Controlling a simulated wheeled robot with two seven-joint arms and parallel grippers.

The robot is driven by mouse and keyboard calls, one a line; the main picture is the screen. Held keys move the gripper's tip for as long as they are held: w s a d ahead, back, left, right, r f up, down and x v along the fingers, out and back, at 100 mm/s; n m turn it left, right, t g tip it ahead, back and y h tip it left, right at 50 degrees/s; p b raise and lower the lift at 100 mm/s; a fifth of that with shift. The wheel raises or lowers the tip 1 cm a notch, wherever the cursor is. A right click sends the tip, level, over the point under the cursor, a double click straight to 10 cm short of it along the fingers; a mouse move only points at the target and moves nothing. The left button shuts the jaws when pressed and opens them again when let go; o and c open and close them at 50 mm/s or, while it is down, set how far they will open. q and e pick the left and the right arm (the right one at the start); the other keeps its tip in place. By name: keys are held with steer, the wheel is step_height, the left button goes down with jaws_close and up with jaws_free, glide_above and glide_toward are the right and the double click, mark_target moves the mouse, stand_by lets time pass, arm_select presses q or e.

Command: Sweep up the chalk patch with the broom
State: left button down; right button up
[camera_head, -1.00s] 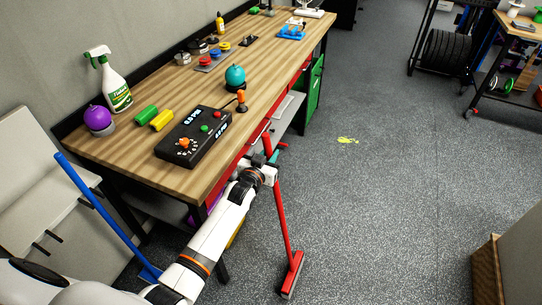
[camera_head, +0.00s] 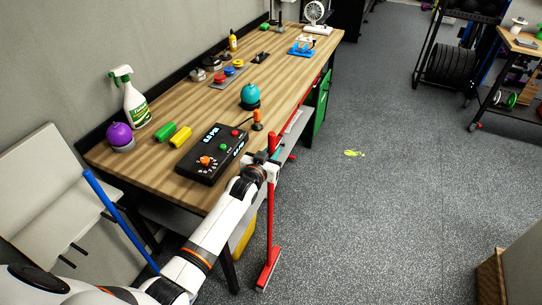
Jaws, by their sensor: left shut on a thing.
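The red broom (camera_head: 270,225) stands nearly upright beside the workbench, its handle top near the bench edge. Its red head (camera_head: 268,270) is low, at or near the floor; I cannot tell if it touches. My left gripper (camera_head: 271,170) is shut on the upper part of the broom handle. The chalk patch (camera_head: 354,153), a small yellow-green smear, lies on the grey speckled floor to the right of the broom, apart from its head. My right gripper is not in view.
The wooden workbench (camera_head: 190,85) runs along the left with a control box (camera_head: 212,153) near its edge. A blue-handled tool (camera_head: 118,218) leans at the lower left. A wooden box (camera_head: 490,278) stands at the lower right. Floor around the patch is clear.

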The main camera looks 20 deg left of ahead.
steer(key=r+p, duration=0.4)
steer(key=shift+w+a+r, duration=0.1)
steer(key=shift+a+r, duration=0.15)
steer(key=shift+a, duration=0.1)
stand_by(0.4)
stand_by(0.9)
